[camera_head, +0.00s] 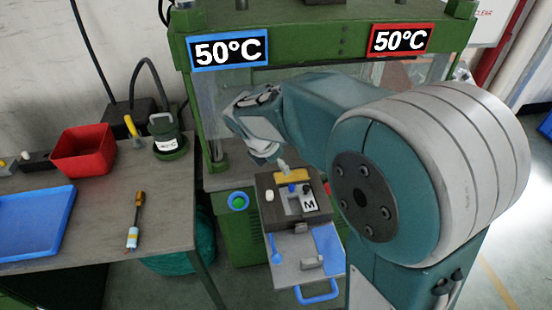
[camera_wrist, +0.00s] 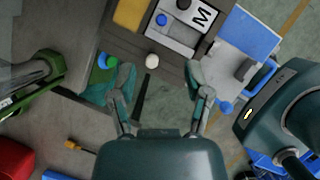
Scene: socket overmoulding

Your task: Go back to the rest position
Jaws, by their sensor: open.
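My gripper (camera_wrist: 160,96) is open and empty in the wrist view, its two fingers spread wide apart. It hangs in the air above the press area, apart from the dark mould block (camera_head: 268,218). The block bears a yellow piece (camera_head: 293,175), a white knob (camera_head: 269,196) and a plate marked M (camera_head: 309,204). The wrist view shows the yellow piece (camera_wrist: 130,14), the white knob (camera_wrist: 152,61) and the M plate (camera_wrist: 203,17) beyond my fingers. In the head view my arm reaches left across the press front, and my fingertips are hard to make out.
The green press frame (camera_head: 340,38) carries two 50°C signs, one blue-edged and one red-edged. The workbench (camera_head: 105,190) at left holds a red bin (camera_head: 84,150), a blue tray (camera_head: 35,222), a green pot (camera_head: 168,137) and a screwdriver-like tool (camera_head: 134,225). A grey plate with a blue handle (camera_head: 317,293) fronts the mould.

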